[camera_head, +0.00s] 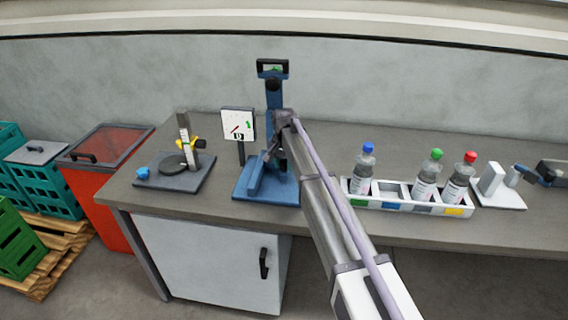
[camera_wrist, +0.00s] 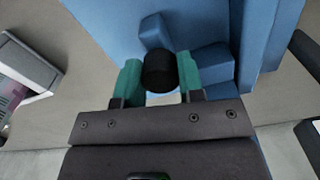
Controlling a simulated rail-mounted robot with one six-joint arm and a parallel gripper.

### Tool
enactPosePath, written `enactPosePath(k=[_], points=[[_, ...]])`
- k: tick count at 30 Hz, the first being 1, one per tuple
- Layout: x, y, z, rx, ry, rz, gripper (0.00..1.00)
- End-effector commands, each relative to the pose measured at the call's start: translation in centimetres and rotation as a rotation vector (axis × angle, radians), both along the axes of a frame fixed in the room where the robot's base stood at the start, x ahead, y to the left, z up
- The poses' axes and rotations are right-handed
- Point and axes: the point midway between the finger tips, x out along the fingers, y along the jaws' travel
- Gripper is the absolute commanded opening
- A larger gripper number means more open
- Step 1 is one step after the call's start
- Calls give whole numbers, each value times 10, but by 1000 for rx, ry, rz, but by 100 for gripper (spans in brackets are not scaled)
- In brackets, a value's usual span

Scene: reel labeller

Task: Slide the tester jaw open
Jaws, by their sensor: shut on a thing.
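The blue tester (camera_head: 268,188) stands on the bench, a base plate with a tall column behind it and a black-framed head on top. In the wrist view my gripper (camera_wrist: 160,77) has its two green fingers on either side of a round black knob (camera_wrist: 160,70), shut on it. The knob sits in front of blue blocks of the tester (camera_wrist: 210,62), which look like its jaw. In the head view my gripper (camera_head: 277,150) is at the tester's column, above the base, and my arm hides part of it. How far the jaw is open cannot be told.
A dial gauge panel (camera_head: 238,125) stands left of the tester. Further left is a dark plate with a post and yellow clamp (camera_head: 196,144). Right of my arm is a white tray (camera_head: 405,204) with several capped bottles. The front cabinet (camera_head: 210,262) is closed.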

Motion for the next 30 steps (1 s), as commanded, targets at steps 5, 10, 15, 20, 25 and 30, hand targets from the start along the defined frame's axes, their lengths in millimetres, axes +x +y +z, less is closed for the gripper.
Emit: enactPosePath(k=[5,10,15,20,25,30], points=[[-2,-18,0,0,0,-1,0],[-3,-35,0,-1,0,0,0],[-3,-36,0,-2,1,-1,0],[-3,-36,0,-3,1,-1,46],[-3,-35,0,-1,0,-1,61],[-3,-34,0,-1,0,0,61]])
